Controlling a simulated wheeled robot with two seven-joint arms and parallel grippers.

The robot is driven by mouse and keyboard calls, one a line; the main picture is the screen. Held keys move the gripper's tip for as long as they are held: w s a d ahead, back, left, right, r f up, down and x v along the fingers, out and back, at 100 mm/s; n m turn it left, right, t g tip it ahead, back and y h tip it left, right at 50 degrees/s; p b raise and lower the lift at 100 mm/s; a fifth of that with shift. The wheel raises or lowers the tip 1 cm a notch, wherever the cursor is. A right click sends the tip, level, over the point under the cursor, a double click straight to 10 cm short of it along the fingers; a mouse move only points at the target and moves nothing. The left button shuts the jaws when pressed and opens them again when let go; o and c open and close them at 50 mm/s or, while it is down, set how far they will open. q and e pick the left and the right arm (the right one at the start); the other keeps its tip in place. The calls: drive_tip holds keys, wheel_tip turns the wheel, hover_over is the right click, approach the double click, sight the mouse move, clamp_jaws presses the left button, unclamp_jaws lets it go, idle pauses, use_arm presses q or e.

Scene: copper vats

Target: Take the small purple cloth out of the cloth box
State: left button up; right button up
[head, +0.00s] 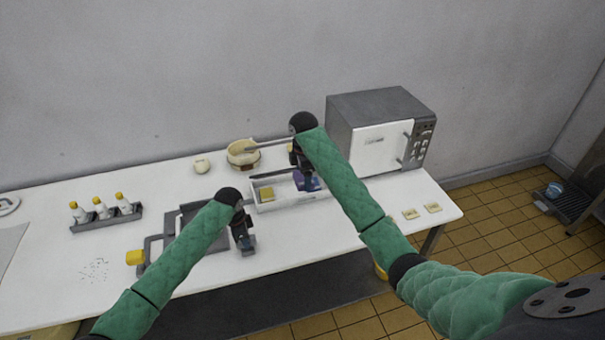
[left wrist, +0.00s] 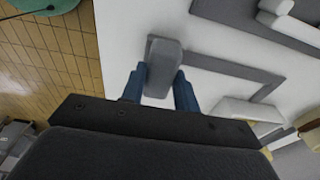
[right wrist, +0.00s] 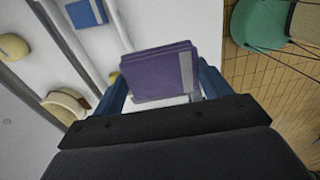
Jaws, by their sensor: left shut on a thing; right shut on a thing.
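The purple cloth (head: 313,184), a folded stack with a pale grey strip, is between the fingers of my right gripper (head: 308,186). It fills the middle of the right wrist view (right wrist: 160,75). The cloth box (head: 290,204) is a shallow white tray; the cloth appears over its right part, and I cannot tell how far it is off the bottom. My left gripper (head: 246,248) is shut on a grey handle (left wrist: 163,65) at the table's front, joined to a flat grey frame. Its fingers sit on both sides of the handle.
A yellow cloth (head: 266,194) lies in the box's left part. A cream pot (head: 242,154) stands behind the box, a microwave (head: 380,130) behind it on the right. A rack with several bottles (head: 105,214) stands left.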

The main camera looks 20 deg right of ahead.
use_arm(q)
drive_tip(key=shift+r, duration=1)
idle(0.3)
drive_tip(key=o, duration=1.1)
drive_tip(key=shift+c, duration=0.2)
use_arm(e)
drive_tip(key=shift+w, duration=0.1)
use_arm(q)
drive_tip(key=shift+w, duration=0.1)
